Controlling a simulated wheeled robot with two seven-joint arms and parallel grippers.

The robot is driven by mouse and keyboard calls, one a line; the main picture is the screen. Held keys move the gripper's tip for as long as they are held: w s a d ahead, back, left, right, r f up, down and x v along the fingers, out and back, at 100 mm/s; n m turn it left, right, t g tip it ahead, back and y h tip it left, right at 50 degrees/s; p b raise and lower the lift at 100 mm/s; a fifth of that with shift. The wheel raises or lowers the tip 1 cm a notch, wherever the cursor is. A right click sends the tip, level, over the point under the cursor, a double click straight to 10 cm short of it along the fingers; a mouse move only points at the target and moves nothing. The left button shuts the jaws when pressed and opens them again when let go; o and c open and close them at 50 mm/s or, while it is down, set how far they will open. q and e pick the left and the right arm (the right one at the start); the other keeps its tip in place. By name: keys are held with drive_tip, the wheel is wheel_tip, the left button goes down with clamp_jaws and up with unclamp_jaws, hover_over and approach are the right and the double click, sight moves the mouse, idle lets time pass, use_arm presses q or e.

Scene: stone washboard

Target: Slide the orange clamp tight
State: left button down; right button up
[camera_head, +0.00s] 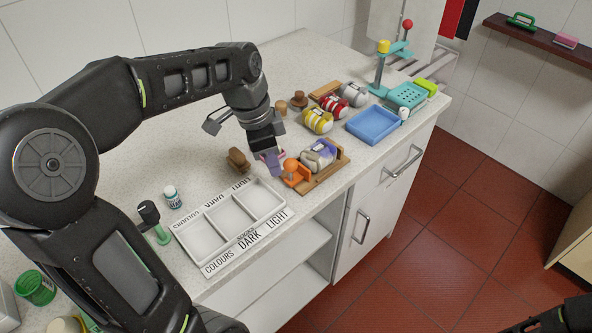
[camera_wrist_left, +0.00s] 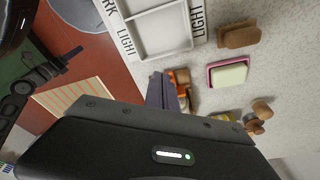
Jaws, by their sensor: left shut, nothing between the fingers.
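The orange clamp (camera_head: 295,173) with its round orange knob stands at the left end of a wooden board (camera_head: 329,177).
A pink dish with a pale bar (camera_wrist_left: 228,75) and a brown brush (camera_head: 238,160) lie near the gripper. A labelled white tray (camera_head: 232,237) is in front. Striped rolls (camera_head: 318,120), a blue tray (camera_head: 374,124) and a teal stand (camera_head: 379,88) are behind, right.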

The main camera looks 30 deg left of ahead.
sight(286, 163)
use_arm(q)
drive_tip(key=shift+f+b, duration=1.1)
drive_tip(key=shift+f, duration=0.5)
drive_tip(key=shift+w, duration=0.2)
drive_tip(key=shift+w+d+r+p, duration=0.1)
drive_tip(key=shift+w+d+p, duration=0.2)
drive_tip(key=shift+w, duration=0.55)
drive_tip(key=shift+w+d+p, duration=0.15)
drive_tip(key=shift+w+d, duration=0.1)
drive_tip(key=shift+w, duration=0.55)
wheel_tip(286, 163, up, 7)
drive_tip(key=s+p, duration=0.2)
drive_tip(key=p, duration=0.3)
drive_tip(key=shift+a, duration=0.3)
